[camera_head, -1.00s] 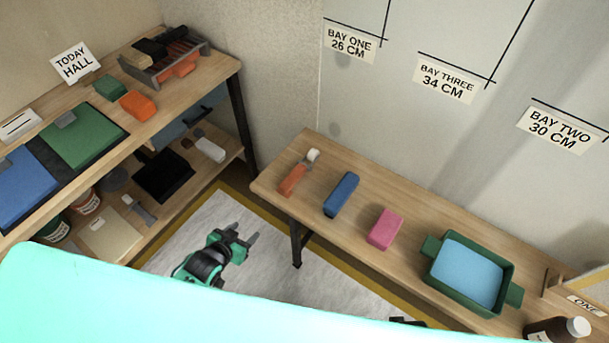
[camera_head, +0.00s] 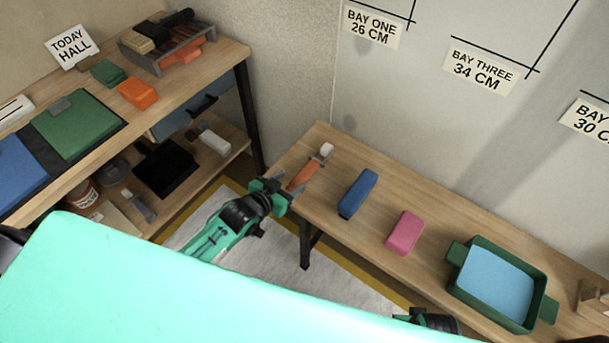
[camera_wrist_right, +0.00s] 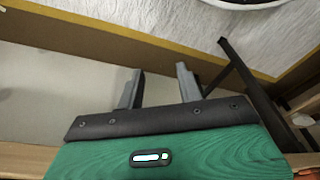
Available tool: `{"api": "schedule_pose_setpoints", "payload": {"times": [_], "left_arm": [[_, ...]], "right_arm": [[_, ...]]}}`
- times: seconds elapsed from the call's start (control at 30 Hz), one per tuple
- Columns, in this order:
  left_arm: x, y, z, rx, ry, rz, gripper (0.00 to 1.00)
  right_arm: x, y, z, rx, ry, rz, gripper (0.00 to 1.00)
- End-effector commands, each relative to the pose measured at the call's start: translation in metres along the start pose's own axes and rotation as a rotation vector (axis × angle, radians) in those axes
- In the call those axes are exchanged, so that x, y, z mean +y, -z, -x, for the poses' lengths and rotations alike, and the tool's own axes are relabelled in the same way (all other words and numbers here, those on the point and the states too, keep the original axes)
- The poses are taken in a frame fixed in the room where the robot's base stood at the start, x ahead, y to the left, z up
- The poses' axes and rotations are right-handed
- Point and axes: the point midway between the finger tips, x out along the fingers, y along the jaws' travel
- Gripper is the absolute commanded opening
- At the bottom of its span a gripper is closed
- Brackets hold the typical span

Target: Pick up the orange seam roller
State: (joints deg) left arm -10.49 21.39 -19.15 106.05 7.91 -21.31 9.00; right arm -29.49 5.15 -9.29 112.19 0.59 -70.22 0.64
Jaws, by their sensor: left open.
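The orange seam roller (camera_head: 302,175) lies at the left end of the wooden bench in the head view, its white roller end toward the wall. My left gripper (camera_head: 289,186) is open at the near end of the orange handle. Its fingers overlap the handle end in the picture; I cannot tell whether they touch it. My right gripper (camera_wrist_right: 158,86) is open and empty in the right wrist view, with floor and a bench leg beyond it. Part of my right arm shows at the bottom of the head view.
On the bench (camera_head: 385,190) stand a blue block (camera_head: 358,193), a pink block (camera_head: 404,233) and a green tray (camera_head: 453,282) holding a blue surface. A shelf (camera_head: 215,75) with boards and tools stands at left. The wall rises close behind the bench.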

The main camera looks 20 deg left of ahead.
Motion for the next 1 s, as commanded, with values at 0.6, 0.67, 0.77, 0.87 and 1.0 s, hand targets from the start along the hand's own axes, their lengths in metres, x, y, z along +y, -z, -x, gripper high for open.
{"api": "schedule_pose_setpoints", "payload": {"times": [0.6, 0.67, 0.77, 0.87, 1.0], "left_arm": [[0.007, 0.001, -0.057, 0.001, 0.0, 0.0, 0.56], [0.007, 0.001, -0.057, 0.001, 0.0, 0.0, 0.56], [0.007, 0.001, -0.056, 0.001, 0.0, 0.0, 0.56], [0.007, 0.001, -0.056, 0.0, 0.0, 0.0, 0.41], [0.007, 0.001, -0.056, 0.0, 0.0, 0.0, 0.13]], "right_arm": [[0.001, 0.008, 0.013, 0.023, -0.002, 0.001, 0.36], [0.001, 0.008, 0.013, 0.022, -0.002, 0.001, 0.36], [0.001, 0.006, 0.013, 0.019, -0.002, 0.001, 0.36], [0.001, 0.005, 0.011, 0.016, -0.002, 0.001, 0.36], [0.001, 0.005, 0.011, 0.014, -0.002, 0.001, 0.36]]}}
